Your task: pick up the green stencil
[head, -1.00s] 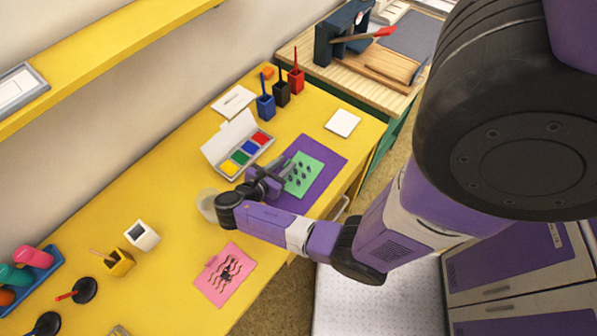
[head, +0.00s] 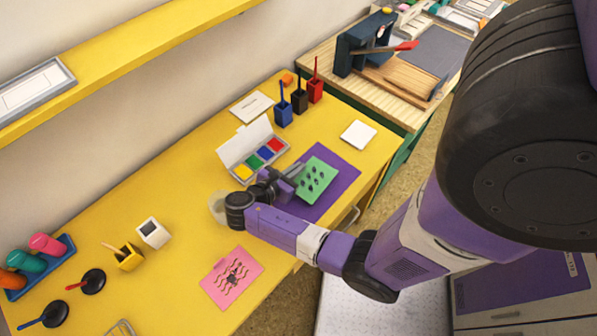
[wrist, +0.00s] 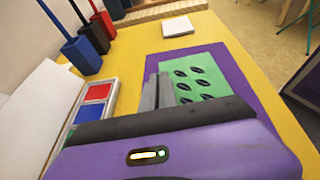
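The green stencil (head: 318,178) is a flat card with several dark leaf-shaped marks. It is over the purple mat (head: 346,177). My gripper (head: 291,172) is at the stencil's left edge in the head view, with its fingers close together. In the wrist view the grey fingers (wrist: 158,91) meet the near-left edge of the stencil (wrist: 197,78) and appear shut on it. The exact contact is partly hidden by the gripper body. I cannot clearly tell whether the stencil is clear of the mat.
An open inkpad box (head: 244,172) with several colours lies left of the mat. Blue (head: 284,112), black (head: 299,100) and red (head: 315,91) holders stand behind it. A white pad (head: 358,134) lies at the right. A pink stencil (head: 232,280) lies nearer. The yellow table (head: 180,190) has free room.

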